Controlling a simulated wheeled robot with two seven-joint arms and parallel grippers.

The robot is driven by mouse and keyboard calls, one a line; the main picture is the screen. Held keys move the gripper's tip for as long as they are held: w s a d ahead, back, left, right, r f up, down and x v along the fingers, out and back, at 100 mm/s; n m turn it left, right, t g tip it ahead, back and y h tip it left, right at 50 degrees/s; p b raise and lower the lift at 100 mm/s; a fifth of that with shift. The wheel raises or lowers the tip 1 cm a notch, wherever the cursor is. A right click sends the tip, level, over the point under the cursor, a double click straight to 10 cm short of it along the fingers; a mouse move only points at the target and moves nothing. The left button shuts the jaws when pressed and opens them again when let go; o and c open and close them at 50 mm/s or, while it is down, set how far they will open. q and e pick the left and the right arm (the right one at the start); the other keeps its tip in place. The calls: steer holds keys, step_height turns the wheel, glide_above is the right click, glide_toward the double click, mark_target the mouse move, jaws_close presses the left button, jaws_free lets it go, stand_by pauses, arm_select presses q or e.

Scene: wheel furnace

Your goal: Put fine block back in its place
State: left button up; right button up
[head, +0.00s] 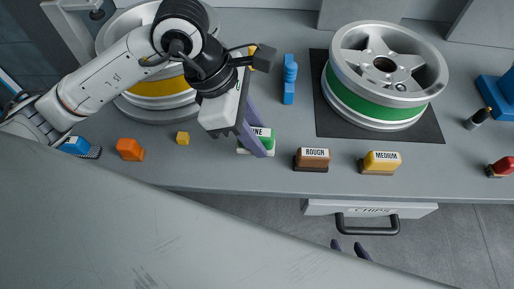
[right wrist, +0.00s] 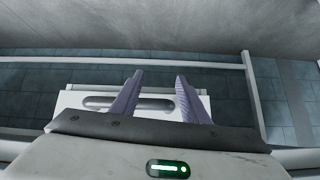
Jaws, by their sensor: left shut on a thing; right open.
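The fine block (head: 258,135) is green with a white label on top, of which the letters "INE" show. My left gripper (head: 257,143) is shut on it at the bench's front part, and its purple fingers and white body hide part of it. I cannot tell whether the block touches the bench. The brown ROUGH block (head: 311,160) and the yellow MEDIUM block (head: 380,163) stand to its right near the front edge. My right gripper (head: 350,248) is low in front of the bench, by the drawer; in the right wrist view (right wrist: 158,98) it is open and empty.
A wheel with a green band (head: 375,105) lies on a dark mat (head: 327,122). A yellow-banded wheel (head: 150,108) is behind my left arm. A blue tool (head: 289,80), orange block (head: 130,149) and yellow cube (head: 182,138) stand nearby. The CHIPS drawer (head: 415,209) is below the edge.

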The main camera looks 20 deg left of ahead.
arm_select(q)
steer(key=shift+f, duration=2.5)
steer(key=shift+f+b, duration=0.2)
steer(key=shift+b, duration=0.2)
steer(key=o, duration=1)
steer(key=shift+c, duration=0.2)
